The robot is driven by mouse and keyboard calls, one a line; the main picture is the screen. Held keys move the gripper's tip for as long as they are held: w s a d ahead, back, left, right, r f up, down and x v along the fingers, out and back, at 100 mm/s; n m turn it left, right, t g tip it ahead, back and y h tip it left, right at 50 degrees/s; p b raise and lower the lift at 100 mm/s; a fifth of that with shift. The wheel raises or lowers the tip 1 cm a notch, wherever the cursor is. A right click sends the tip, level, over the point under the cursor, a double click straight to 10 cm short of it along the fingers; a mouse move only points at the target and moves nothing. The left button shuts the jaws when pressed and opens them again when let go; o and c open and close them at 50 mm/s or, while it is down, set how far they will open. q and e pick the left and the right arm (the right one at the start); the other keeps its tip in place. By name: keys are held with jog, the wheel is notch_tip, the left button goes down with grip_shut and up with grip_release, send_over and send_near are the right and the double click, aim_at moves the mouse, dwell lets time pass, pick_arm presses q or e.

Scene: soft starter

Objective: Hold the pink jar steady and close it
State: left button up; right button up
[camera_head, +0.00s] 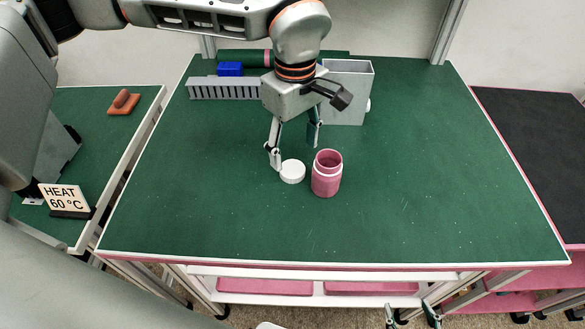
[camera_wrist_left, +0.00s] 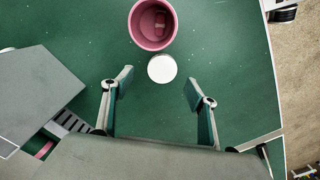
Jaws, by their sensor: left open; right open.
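The pink jar (camera_head: 326,183) stands upright and open on the green table. The left wrist view looks down into the jar (camera_wrist_left: 134,27), where a small pinkish shape shows inside. The round white lid (camera_head: 292,172) lies flat on the table just left of the jar; it also shows in the left wrist view (camera_wrist_left: 162,69). My left gripper (camera_head: 294,156) is open, pointing down, with its fingers apart behind the lid and holding nothing. Its fingers (camera_wrist_left: 157,88) also show in the left wrist view. My right gripper (camera_head: 411,314) is open and empty, below the table's front edge, partly cut off.
A grey open bin (camera_head: 345,98), a grey slotted rack (camera_head: 225,90) and a blue block (camera_head: 230,69) stand at the back. A side table at left holds a "HEAT 60 °C" sign (camera_head: 64,198) and an orange-brown object (camera_head: 123,102). The table's right and front are clear.

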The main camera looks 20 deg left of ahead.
aim_at(292, 169)
pick_arm(q)
jog(key=shift+s+a+f, duration=0.1)
jog(key=shift+f, duration=1.2)
jog(key=shift+s+a+f, duration=0.1)
jog(key=shift+f, duration=1.15)
jog(key=c, duration=0.8)
